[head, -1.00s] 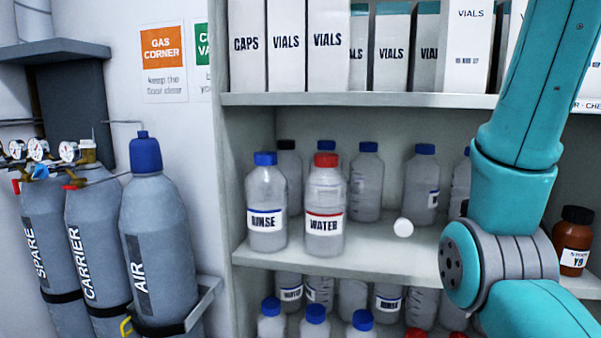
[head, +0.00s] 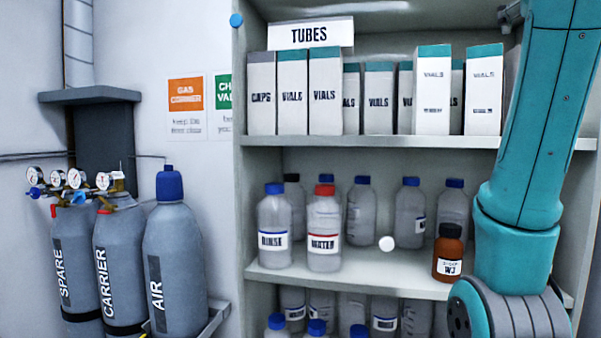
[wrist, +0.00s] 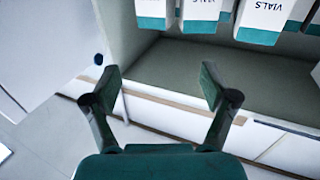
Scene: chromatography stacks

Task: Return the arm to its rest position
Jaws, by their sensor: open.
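My gripper (wrist: 160,88) shows in the wrist view with its two fingers spread wide apart and nothing between them. Beyond the fingers are a shelf edge and a bare grey-green surface. In the head view my teal arm stands at the right side, in front of the shelves; my gripper is not visible there.
White vial boxes (head: 325,95) line the upper shelf (head: 420,142). Gas cylinders (head: 175,265) stand left.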

